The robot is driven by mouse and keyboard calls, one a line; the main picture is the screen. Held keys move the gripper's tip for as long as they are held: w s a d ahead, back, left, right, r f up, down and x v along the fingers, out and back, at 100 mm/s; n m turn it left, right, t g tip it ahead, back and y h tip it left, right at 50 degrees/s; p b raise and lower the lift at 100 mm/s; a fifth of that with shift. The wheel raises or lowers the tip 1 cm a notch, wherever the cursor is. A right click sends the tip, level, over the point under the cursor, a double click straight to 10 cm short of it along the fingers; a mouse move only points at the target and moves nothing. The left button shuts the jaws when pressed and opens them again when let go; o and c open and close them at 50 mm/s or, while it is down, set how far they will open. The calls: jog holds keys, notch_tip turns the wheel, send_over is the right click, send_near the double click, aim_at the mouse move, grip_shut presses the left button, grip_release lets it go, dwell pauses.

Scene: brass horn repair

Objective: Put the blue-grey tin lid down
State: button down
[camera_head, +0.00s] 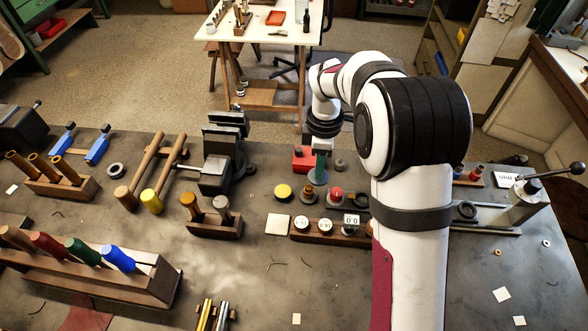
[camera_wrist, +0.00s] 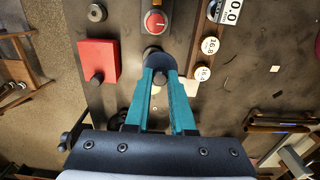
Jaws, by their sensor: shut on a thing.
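My gripper (camera_wrist: 160,66) has teal fingers pointing down over the bench. In the head view, my gripper (camera_head: 318,172) is beside a red box and behind the row of gauges. The fingers are shut on a small dark blue-grey round piece (camera_wrist: 153,53), which appears to be the tin lid. The fingers hide much of it, and I cannot tell whether it touches anything below.
A red box (camera_wrist: 97,58) with a dark knob is left of the fingers in the wrist view. A red-topped round piece (camera_wrist: 155,22) is just ahead. White gauges (camera_wrist: 209,45) are to the right. A yellow-topped tin (camera_head: 283,191) stands nearby.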

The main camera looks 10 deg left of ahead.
jog(key=w+d, duration=0.3)
jog(key=d, duration=0.8)
jog(key=w+d, duration=0.3)
jog(key=d, duration=0.7)
jog(key=w+a+f, duration=0.2)
jog(key=a, duration=0.1)
jog(key=w+a+f, duration=0.2)
jog(key=a+f, duration=0.1)
jog(key=w+a+f, duration=0.2)
jog(key=a, duration=0.1)
jog(key=shift+f, duration=0.2)
jog(key=shift+w+f, duration=0.1)
jog(key=shift+f, duration=1.9)
jog(key=shift+f, duration=0.15)
jog(key=c, duration=0.8)
grip_release()
jog(key=shift+o, duration=0.2)
